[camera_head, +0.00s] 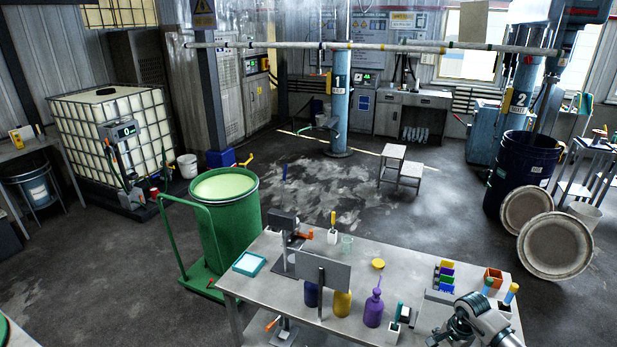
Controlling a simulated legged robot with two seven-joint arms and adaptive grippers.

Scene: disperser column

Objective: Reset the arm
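My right arm comes in at the bottom right, and its dark gripper (450,331) is over the right front part of the grey metal table (392,262). The gripper is small and partly cut off by the frame's bottom edge, so I cannot tell how far its fingers are apart. No held object shows in it. My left arm and gripper are not in view.
On the table stand a purple bottle (374,309), a yellow bottle (342,303), a grey panel (322,273) and a colored rack (445,277). A green drum (229,222) on a trolley stands left of the table. Open floor lies behind.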

